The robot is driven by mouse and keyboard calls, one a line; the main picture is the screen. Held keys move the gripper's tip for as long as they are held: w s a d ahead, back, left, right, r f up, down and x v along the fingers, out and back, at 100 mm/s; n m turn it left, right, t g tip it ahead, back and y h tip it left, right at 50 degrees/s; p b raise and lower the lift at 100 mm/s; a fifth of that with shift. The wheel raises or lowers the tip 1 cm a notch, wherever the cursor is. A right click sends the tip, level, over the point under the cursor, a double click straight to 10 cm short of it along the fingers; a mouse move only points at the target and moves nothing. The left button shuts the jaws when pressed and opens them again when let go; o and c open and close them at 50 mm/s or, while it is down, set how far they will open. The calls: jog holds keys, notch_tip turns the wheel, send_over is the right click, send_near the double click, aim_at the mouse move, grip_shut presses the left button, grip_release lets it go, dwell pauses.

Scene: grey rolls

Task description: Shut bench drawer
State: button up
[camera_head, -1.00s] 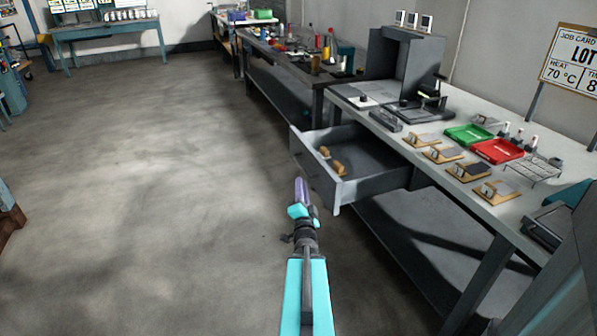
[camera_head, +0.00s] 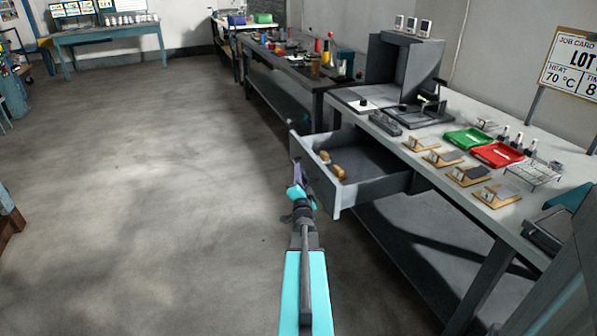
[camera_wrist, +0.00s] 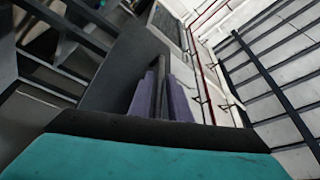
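The grey bench drawer (camera_head: 372,186) stands pulled out from the long bench (camera_head: 434,168), its front panel (camera_head: 313,172) facing left over the floor. Two tan objects lie inside it, just behind the front panel. My gripper (camera_head: 297,174) is at the drawer's front panel, on the outer side. Whether it touches the panel is not clear. In the wrist view my gripper's two purple fingers (camera_wrist: 161,92) lie close together, with nothing clearly held between them. A grey flat surface, whose identity I cannot tell, fills the area left of the fingers.
The bench top carries a grey press-like unit (camera_head: 403,68), a green tray (camera_head: 467,138), a red tray (camera_head: 497,154) and several tan-based pieces. A second dark bench (camera_head: 300,75) stands farther back. The floor (camera_head: 150,200) to the left is clear.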

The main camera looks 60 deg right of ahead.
jog(key=shift+x, duration=1)
jog(key=shift+c, duration=0.3)
grip_shut()
